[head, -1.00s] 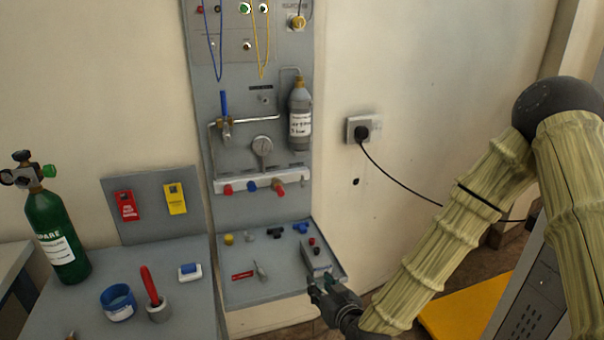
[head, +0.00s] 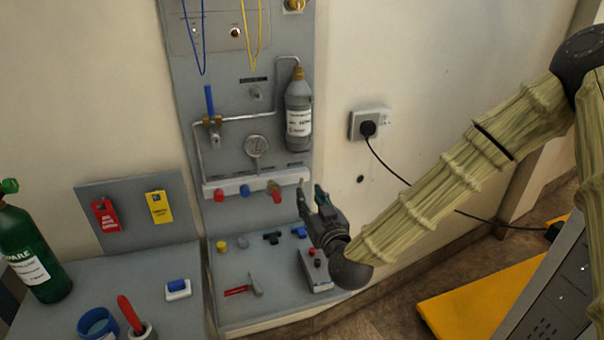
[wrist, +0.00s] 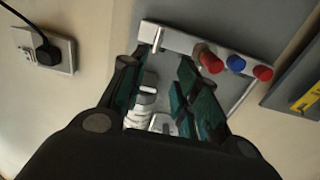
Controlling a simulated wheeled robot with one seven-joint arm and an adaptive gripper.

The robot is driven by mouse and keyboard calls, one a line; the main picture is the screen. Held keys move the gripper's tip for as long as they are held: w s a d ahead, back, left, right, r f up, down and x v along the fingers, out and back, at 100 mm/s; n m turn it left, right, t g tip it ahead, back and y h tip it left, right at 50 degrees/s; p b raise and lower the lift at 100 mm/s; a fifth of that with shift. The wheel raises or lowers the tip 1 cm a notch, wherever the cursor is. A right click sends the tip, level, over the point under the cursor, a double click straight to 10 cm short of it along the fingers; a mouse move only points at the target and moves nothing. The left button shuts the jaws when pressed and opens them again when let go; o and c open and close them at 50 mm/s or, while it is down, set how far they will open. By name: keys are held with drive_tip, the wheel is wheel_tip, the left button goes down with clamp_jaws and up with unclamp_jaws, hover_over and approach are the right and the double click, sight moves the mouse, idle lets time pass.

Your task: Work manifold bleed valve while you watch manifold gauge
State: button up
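The white manifold bar (head: 222,188) runs across the wall panel, with red, blue and red knobs and a small metal lever at its right end. The lever (wrist: 158,38) shows clearly in the wrist view. Labels are too small to tell which is the bleed valve. The round manifold gauge (head: 256,146) sits above the bar; its reading is too small to make out. My gripper (head: 311,196) is open and empty, just right of and below the bar's right end. In the wrist view its fingers stand apart, with the lever beyond them.
A grey bottle (head: 298,118) hangs above the bar's right end. A blue-handled valve (head: 210,103) is at upper left. The shelf (head: 222,312) below holds small parts and a small box (head: 316,270). A wall socket (head: 368,124) with a black cable is at right.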

sight(303, 180)
drive_tip(key=x, duration=0.2)
drive_tip(key=p+x, duration=0.1)
drive_tip(key=x, duration=0.2)
drive_tip(key=d+x, duration=0.1)
drive_tip(key=x, duration=0.2)
drive_tip(key=shift+w+a, duration=0.1)
drive_tip(key=shift+w, duration=0.15)
drive_tip(key=shift+p+x, duration=0.3)
drive_tip(key=shift+x, duration=0.45)
clamp_jaws()
